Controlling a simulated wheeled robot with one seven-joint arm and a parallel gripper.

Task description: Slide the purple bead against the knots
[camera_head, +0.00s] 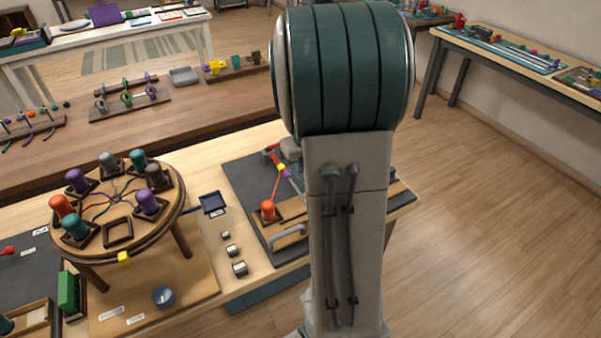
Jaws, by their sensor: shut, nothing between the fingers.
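A dark work board (243,172) lies on the table, partly behind my arm. On it an orange-red bobbin (268,211) stands in a wooden holder, and a red cord (275,188) runs up from it to a small yellow piece (281,168). A small purple piece (287,174), possibly the purple bead, shows beside the yellow piece. A red piece (271,153) lies just beyond. I cannot make out the knots or whether the bead touches them. My arm covers the right of this area, and my gripper is hidden behind it.
A round braiding stand (95,236) with several coloured bobbins stands at left. Metal blocks (240,268) and a small dark screen (212,203) lie between stand and board. A grey handle (289,236) is at the board's front. Open floor (480,220) lies to the right.

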